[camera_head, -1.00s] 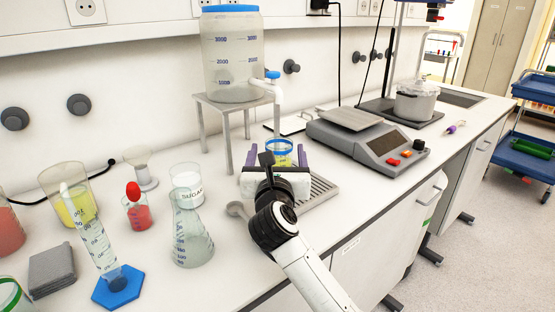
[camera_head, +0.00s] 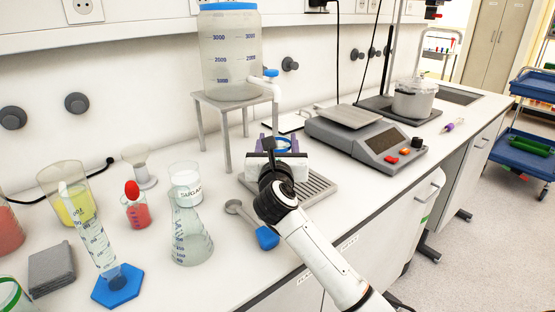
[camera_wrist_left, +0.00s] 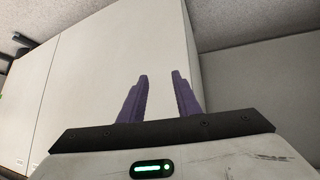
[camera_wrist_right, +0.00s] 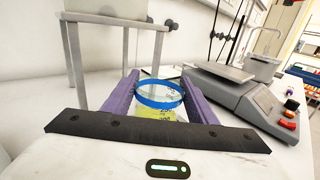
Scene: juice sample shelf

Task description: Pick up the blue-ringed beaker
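The blue-ringed beaker (camera_wrist_right: 157,100) is clear, with a blue band near its rim and a yellow label. In the right wrist view it fills the gap between the purple fingers of my right gripper (camera_wrist_right: 159,90), which meet its sides. In the head view the beaker's blue ring (camera_head: 283,145) shows between the fingertips of the right gripper (camera_head: 280,146), over the grey drip tray. Its lower part is hidden, so I cannot tell whether it touches the tray. My left gripper (camera_wrist_left: 158,85) is open and empty, facing a pale cabinet front.
A large tapped tank (camera_head: 231,55) on a metal stand (camera_head: 218,100) rises close behind the beaker. A scale (camera_head: 365,138) stands to the right. The drip tray (camera_head: 318,188) lies below. A flask (camera_head: 190,235), sugar jar (camera_head: 186,178) and blue-handled scoop (camera_head: 266,238) are at left.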

